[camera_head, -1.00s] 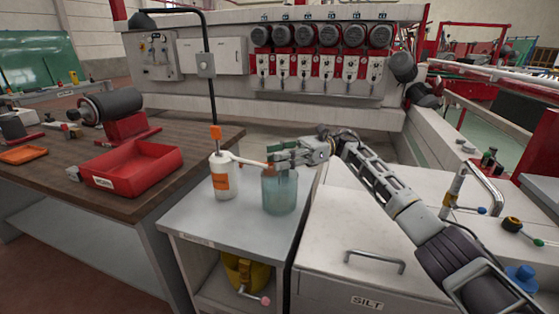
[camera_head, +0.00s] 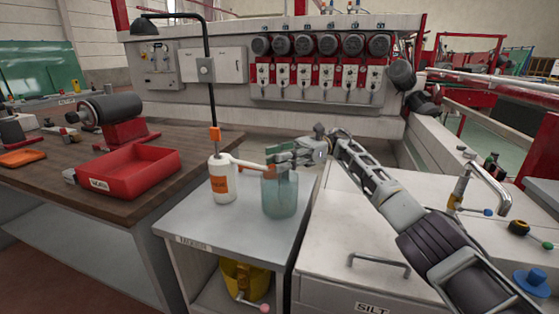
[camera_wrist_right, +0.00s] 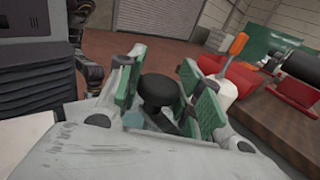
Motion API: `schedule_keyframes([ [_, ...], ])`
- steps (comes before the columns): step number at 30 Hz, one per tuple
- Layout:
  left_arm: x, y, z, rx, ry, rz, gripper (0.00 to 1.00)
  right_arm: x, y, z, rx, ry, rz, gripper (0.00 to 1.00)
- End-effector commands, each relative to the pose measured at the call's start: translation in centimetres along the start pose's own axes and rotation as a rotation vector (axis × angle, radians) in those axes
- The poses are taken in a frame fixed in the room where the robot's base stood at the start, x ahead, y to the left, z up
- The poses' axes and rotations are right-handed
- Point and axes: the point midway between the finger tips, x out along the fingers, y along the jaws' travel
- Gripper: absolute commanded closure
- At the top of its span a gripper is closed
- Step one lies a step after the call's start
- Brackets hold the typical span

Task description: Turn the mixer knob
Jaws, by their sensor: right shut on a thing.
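The mixer knob (camera_wrist_right: 158,92) is round and black, and it sits between the green finger pads of my right gripper (camera_wrist_right: 155,100) in the right wrist view. In the head view, my right gripper (camera_head: 283,156) is over the mouth of the translucent blue-green jar (camera_head: 280,194). It is shut on the knob there, and its fingers hide the knob in that view. A bit of the jar's pale teal shows below the knob in the wrist view. My left gripper is not in view.
A white bottle (camera_head: 222,182) with an orange label stands close left of the jar on the grey cart (camera_head: 190,222). A red tray (camera_head: 130,184) lies on the wooden bench. A tap (camera_head: 462,186) stands at the right. The cart's front is clear.

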Motion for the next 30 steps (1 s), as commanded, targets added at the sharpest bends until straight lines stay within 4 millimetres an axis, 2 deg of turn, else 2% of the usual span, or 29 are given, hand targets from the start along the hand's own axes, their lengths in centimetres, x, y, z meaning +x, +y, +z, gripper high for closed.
schedule_keyframes([
  [12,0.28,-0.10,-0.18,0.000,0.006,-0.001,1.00,-0.01,0.00,0.14,-0.002,-0.001,0.002,0.88],
  [13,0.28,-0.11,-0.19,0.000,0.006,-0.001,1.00,-0.01,0.00,0.13,-0.002,-0.001,0.002,0.63],
  [18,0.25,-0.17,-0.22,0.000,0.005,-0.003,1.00,-0.01,0.01,0.09,-0.001,0.000,0.002,0.44],
  [30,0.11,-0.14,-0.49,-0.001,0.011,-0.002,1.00,0.01,0.01,0.25,-0.001,0.000,0.003,0.44],
])
